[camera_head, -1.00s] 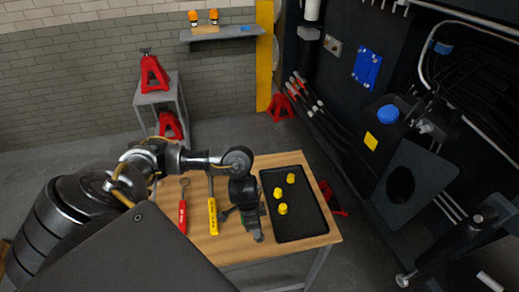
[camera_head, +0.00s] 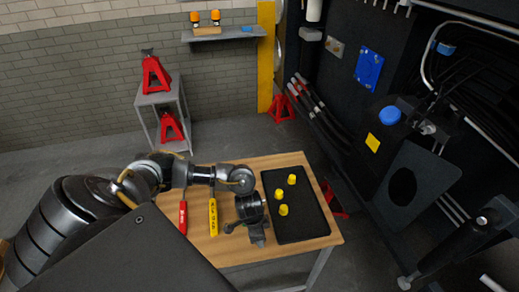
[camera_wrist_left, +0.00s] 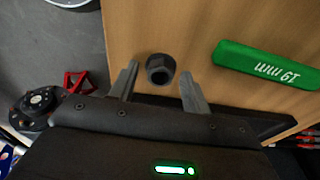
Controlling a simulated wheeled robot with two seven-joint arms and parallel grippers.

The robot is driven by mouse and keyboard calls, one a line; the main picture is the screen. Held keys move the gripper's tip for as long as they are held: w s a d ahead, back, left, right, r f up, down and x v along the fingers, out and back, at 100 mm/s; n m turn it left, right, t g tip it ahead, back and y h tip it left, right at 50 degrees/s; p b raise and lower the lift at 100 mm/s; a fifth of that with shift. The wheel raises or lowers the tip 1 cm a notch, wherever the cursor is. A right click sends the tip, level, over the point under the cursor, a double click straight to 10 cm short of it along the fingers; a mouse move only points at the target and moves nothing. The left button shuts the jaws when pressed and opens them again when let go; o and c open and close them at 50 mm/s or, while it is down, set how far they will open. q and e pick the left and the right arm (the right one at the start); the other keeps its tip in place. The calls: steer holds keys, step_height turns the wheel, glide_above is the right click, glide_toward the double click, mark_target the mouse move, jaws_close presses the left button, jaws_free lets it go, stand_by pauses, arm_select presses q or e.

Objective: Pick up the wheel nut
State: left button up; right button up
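The wheel nut (camera_wrist_left: 161,69) is a dark hex nut with a round hole, on the wooden table top in the left wrist view. My left gripper (camera_wrist_left: 159,80) is open, with one finger on each side of the nut and a gap to each. In the head view my left gripper (camera_head: 257,238) is over the table, just left of the black tray. The nut cannot be made out in the head view. My right gripper is not in view.
The table (camera_head: 232,253) carries a black tray (camera_head: 310,222) with three yellow pieces (camera_head: 284,210), a red-handled tool (camera_head: 183,217) and a yellow-handled tool (camera_head: 213,215). A green handle marked 19 mm (camera_wrist_left: 265,63) lies near the nut. The dark chassis (camera_head: 345,125) stands at right.

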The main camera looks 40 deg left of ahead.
arm_select(q)
steer(key=c, duration=0.9)
steer(key=shift+c, duration=0.2)
